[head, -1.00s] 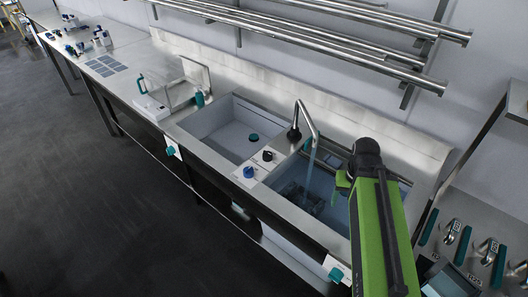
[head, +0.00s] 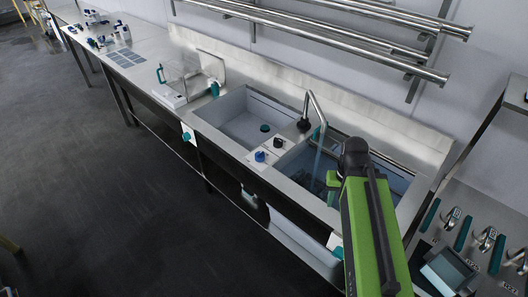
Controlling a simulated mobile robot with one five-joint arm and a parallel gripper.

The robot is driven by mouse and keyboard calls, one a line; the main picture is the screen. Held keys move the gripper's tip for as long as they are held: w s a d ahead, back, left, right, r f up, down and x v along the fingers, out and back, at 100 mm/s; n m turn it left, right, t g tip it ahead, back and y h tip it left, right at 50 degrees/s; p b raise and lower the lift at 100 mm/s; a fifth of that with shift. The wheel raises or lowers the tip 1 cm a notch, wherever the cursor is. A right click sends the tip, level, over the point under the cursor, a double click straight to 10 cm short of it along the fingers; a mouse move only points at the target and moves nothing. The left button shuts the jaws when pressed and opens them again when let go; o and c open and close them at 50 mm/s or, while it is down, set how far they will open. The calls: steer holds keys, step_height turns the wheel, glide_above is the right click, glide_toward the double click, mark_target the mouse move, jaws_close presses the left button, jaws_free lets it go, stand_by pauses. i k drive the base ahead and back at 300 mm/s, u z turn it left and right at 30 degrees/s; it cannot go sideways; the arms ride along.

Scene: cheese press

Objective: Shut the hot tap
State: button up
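Two tap knobs stand on white labels on the ledge between the two sink basins: a blue knob (head: 260,156) in front and a black knob (head: 278,143) behind it. Their labels are too small to read, so I cannot tell which is hot. Behind them rises the bent steel spout (head: 314,105), with a stream of water (head: 318,160) running into the right basin (head: 294,170). My gripper (head: 332,186) hangs over the right basin, to the right of both knobs and apart from them. My arm hides part of the basin, and the gripper's fingers are too small to read.
The left basin (head: 232,123) holds a teal plug (head: 265,128). A clear box with a teal handle (head: 185,80) stands on the counter to the left. Steel rails (head: 330,45) run along the wall above. The floor (head: 110,210) in front is clear.

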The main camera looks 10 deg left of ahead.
mark_target(278, 143)
steer(key=u, duration=0.3)
steer(key=k, duration=1.05)
steer(key=u, duration=0.85)
steer(key=i, duration=1.05)
steer(key=z, duration=0.5)
steer(key=i, duration=1.15)
steer(key=z, duration=0.65)
